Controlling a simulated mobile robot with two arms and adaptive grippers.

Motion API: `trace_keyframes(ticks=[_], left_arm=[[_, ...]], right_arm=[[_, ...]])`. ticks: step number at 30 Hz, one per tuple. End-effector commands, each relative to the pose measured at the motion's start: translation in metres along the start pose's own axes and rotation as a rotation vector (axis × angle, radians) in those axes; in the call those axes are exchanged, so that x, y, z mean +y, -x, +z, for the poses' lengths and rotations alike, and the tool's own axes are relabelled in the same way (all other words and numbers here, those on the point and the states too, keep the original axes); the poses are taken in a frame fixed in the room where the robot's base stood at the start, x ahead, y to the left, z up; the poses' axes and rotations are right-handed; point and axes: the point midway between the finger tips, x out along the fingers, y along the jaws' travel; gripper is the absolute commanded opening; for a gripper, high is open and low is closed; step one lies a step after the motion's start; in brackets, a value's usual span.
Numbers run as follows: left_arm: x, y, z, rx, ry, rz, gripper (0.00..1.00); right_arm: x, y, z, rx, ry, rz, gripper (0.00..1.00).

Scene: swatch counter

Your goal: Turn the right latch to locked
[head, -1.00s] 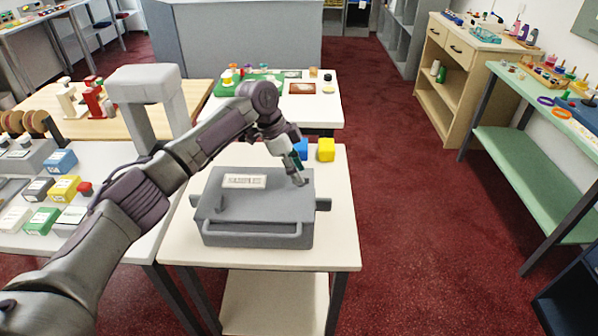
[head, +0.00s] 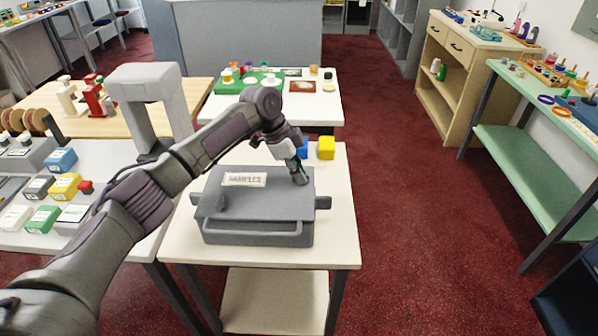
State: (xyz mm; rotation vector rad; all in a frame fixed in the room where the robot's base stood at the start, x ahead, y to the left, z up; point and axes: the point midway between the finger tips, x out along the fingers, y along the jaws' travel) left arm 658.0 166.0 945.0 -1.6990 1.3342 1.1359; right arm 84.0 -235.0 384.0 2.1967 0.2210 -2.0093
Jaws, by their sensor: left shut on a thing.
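A grey case (head: 262,206) with a white SAMPLES label (head: 244,180) lies closed on the small cream table. The left latch (head: 220,199) is a small grey piece standing on the left of the lid. My left gripper (head: 300,180) reaches down from behind onto the right part of the lid and is shut on the right latch. The gripper covers most of that latch, so I cannot tell its exact angle. My right gripper is not in view.
A yellow block (head: 326,148) and a partly hidden blue block (head: 303,150) stand behind the case. The cream table (head: 338,230) has bare room right of the case. A grey arch (head: 146,82) and small boxes stand to the left.

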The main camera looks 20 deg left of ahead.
Motion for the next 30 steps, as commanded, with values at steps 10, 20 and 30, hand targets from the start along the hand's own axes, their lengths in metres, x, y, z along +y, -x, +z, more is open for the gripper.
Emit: trace_keyframes(ticks=[10,20,30], left_arm=[[0.002,0.005,-0.002,0.001,0.119,-0.047,0.00],[0.004,0.007,-0.004,0.001,0.386,-0.156,0.00],[0.005,0.006,-0.005,0.001,0.684,-0.280,0.00]], right_arm=[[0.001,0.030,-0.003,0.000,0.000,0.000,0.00],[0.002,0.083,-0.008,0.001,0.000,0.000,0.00],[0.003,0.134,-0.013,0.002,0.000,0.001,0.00]])
